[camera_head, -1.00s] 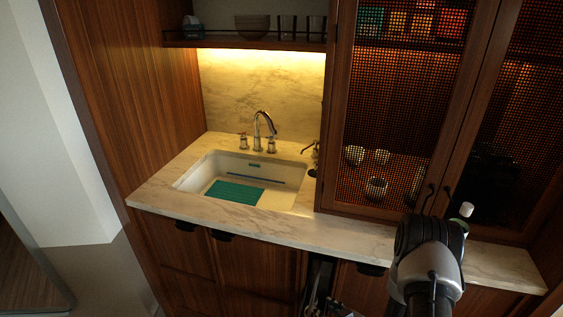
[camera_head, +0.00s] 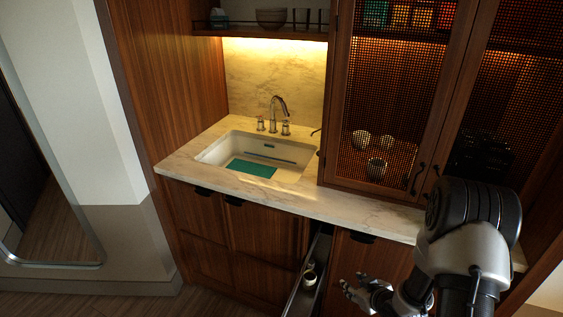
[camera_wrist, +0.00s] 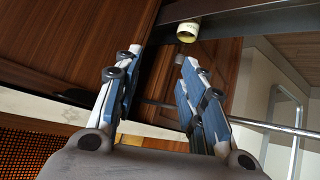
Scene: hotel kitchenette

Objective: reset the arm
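My gripper (camera_head: 362,292) is low in front of the cabinets, to the right of an open drawer (camera_head: 304,300) in the head view. My arm comes in from the lower right. In the wrist view my gripper (camera_wrist: 160,61) has its two fingers spread apart with nothing between them. A light-coloured cup (camera_head: 309,278) stands in the narrow open drawer. It also shows in the wrist view (camera_wrist: 189,30), beyond the fingertips and apart from them.
The marble counter (camera_head: 340,207) holds a sink with a green mat (camera_head: 251,168) and a tap (camera_head: 277,112). A mesh-door cabinet (camera_head: 398,115) stands on the counter at right. A shelf (camera_head: 270,33) carries a bowl and glasses. Open floor (camera_head: 90,307) lies at lower left.

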